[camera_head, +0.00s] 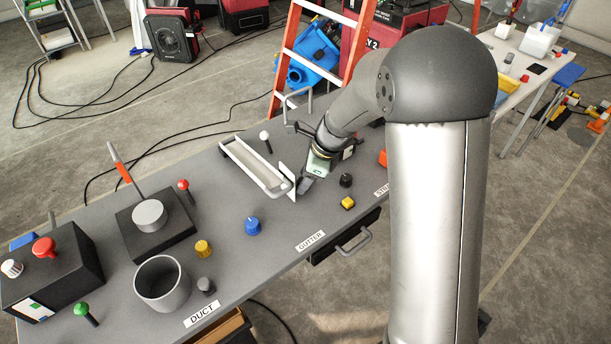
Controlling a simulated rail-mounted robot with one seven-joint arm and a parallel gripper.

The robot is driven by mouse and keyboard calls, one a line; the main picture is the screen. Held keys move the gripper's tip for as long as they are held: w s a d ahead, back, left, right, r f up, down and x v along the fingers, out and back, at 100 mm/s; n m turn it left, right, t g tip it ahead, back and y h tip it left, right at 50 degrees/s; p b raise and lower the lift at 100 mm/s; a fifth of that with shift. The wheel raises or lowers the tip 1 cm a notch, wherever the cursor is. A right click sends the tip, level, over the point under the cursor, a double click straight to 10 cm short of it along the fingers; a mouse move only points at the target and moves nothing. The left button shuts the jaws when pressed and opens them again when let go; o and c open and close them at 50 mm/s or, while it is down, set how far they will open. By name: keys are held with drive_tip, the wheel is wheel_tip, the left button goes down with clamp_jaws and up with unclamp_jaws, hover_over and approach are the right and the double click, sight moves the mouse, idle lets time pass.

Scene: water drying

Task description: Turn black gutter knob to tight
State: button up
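A small black knob (346,180) stands on the grey bench, right of the white gutter trough (250,166). A "GUTTER" label (310,241) lies on the bench's front edge. My gripper (306,185) points down over the bench, between the trough's near end and the black knob. It is to the left of the black knob and looks apart from it. Its fingers are small and dark here, so their opening and anything between them cannot be made out. The knob's turn position cannot be read.
A yellow knob (347,203) stands just in front of the black knob. A blue knob (252,227) stands left of the label. A white-topped knob (265,136) is behind the trough. An open drawer handle (355,242) juts out in front. My arm hides the bench's right part.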

drive_tip(key=shift+r, duration=0.1)
drive_tip(key=v, duration=1.7)
drive_tip(key=shift+w+r, duration=0.1)
drive_tip(key=shift+r, duration=0.05)
drive_tip(key=s+d+f+n+h, duration=0.1)
drive_tip(key=s+d+f+n, duration=0.1)
drive_tip(key=s+n, duration=0.4)
drive_tip(key=s+d+f+n+h, duration=0.2)
drive_tip(key=s+n, duration=0.5)
drive_tip(key=s, duration=0.3)
drive_tip(key=s+d+f+n+h, duration=0.1)
drive_tip(key=s+d+f+n, duration=0.2)
drive_tip(key=s+n, duration=0.4)
drive_tip(key=shift+s, duration=1.05)
drive_tip(key=shift+d, duration=0.1)
